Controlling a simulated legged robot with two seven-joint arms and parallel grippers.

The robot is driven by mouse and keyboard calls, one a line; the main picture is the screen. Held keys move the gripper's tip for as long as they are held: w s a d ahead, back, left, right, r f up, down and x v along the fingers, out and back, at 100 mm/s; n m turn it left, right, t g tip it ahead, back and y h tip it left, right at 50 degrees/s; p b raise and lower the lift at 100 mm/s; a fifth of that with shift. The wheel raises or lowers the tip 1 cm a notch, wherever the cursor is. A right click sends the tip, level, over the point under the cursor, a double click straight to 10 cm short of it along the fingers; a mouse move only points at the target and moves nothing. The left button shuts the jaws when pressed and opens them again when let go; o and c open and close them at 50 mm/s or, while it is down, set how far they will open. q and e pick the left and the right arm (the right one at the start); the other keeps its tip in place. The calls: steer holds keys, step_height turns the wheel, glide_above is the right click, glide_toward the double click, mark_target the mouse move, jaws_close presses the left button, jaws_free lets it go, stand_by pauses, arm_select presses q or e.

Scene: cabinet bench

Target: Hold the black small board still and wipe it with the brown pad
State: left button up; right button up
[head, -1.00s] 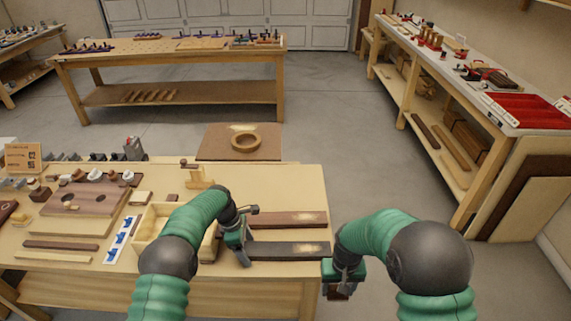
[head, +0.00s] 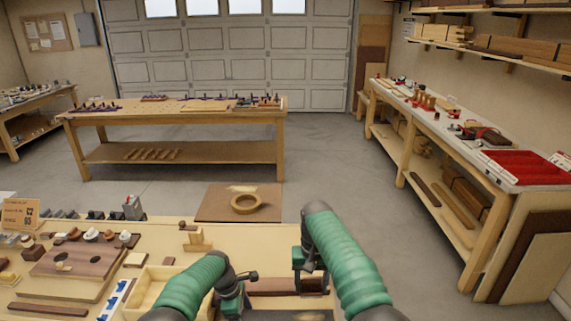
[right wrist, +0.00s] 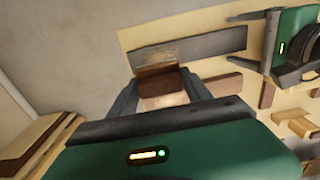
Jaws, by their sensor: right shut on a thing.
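The black small board (right wrist: 205,46) lies flat on the bench, with a pale dusty patch (right wrist: 150,57) near one end. In the head view only a strip of the board (head: 300,316) shows at the bottom edge. My right gripper (head: 312,272) is above the boards; in the right wrist view its fingers (right wrist: 158,84) are shut on the brown pad (right wrist: 158,79). The pad is close to the dusty end; whether it touches is unclear. My left gripper (head: 236,302) is at the board's other end; its grip there is unclear.
A reddish-brown board (head: 286,286) lies behind the black one. An open wooden box (head: 165,283) stands to the left of my left gripper, with blocks and boards further left. A tan ring (head: 245,204) lies on a brown panel beyond the bench.

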mark_target(327, 316)
step_height(327, 316, down, 8)
steer(key=shift+r, duration=0.2)
steer(key=d+f, duration=0.4)
steer(key=d, duration=0.1)
steer(key=shift+d+f, duration=0.2)
steer(key=shift+d, duration=0.15)
steer(key=a, duration=1.1)
steer(key=shift+w+a, duration=0.1)
steer(key=shift+a, duration=0.2)
steer(key=d, duration=1.1)
steer(key=shift+d, duration=0.35)
arm_select(q)
steer(key=shift+c, duration=0.5)
steer(key=c, duration=1.2)
